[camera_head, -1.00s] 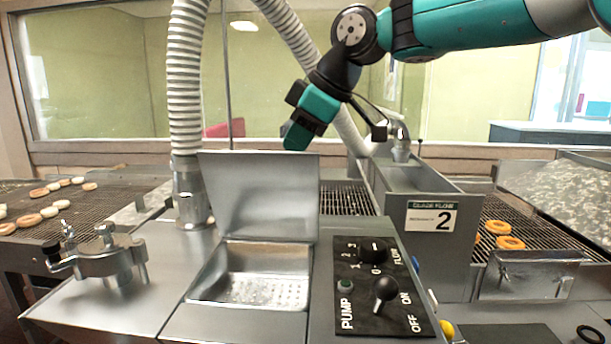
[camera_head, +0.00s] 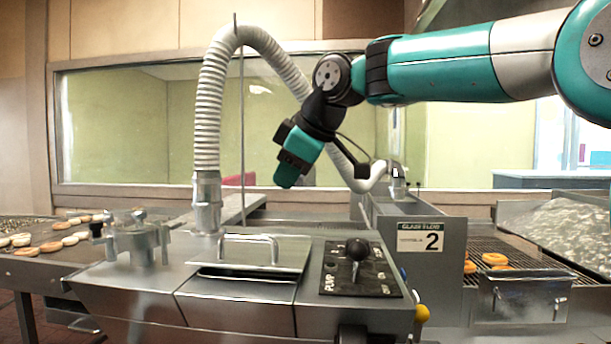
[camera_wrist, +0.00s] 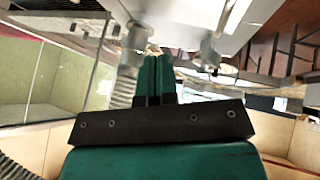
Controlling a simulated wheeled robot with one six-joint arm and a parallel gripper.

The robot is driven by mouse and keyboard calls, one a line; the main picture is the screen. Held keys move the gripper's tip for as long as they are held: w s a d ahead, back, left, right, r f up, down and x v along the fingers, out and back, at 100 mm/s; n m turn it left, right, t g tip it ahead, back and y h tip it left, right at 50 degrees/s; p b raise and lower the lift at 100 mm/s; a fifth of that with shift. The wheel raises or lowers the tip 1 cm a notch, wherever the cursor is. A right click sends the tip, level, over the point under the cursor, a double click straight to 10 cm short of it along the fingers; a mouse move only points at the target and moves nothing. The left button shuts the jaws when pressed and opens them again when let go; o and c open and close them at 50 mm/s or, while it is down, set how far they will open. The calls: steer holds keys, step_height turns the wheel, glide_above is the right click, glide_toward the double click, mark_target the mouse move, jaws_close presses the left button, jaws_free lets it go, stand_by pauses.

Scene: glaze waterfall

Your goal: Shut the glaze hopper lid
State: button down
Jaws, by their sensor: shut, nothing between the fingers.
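The hopper lid (camera_head: 292,258) is a flat metal plate with a bent bar handle (camera_head: 248,238) on top. In the head view it lies down over the hopper's opening, and the inside of the hopper is hidden. I cannot tell whether a thin gap is left at its edges. My gripper (camera_head: 284,178) hangs behind and above the lid, apart from it, tilted with its fingers down to the left. In the wrist view its teal fingers (camera_wrist: 154,80) are together with nothing between them.
A pump panel (camera_head: 362,270) with a black knob is right of the lid. A white ribbed hose (camera_head: 208,120) rises behind it at left. A metal clamp fitting (camera_head: 138,240) stands further left. Doughnuts (camera_head: 60,243) lie on a conveyor at left.

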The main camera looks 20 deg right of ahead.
steer(key=shift+s+a+f+b, duration=0.4)
steer(key=shift+s+f+b, duration=0.4)
steer(key=shift+f+b, duration=0.2)
steer(key=shift+s+a+f+b, duration=0.45)
steer(key=shift+s+f+b, duration=0.3)
steer(key=shift+f+b, duration=0.25)
steer(key=shift+s+a+f+b, duration=0.4)
steer(key=shift+s+f+b, duration=0.45)
steer(key=shift+b, duration=0.2)
steer(key=shift+r, duration=0.1)
steer(key=s+d+r+p, duration=0.15)
steer(key=s+r, duration=0.35)
steer(key=s, duration=0.6)
steer(key=s+a+f+m+g+p, duration=0.1)
steer(key=s+f+m+g+p, duration=0.1)
steer(key=s+f, duration=0.5)
steer(key=s+f+m+g+p, duration=0.3)
steer(key=s+f+p, duration=0.3)
steer(key=f, duration=0.5)
steer(key=shift+s+a+f+m+g+y+p, duration=0.35)
steer(key=shift+g+p, duration=0.2)
steer(key=shift+g, duration=0.25)
steer(key=shift+d+r, duration=0.1)
steer(key=shift+r, duration=0.05)
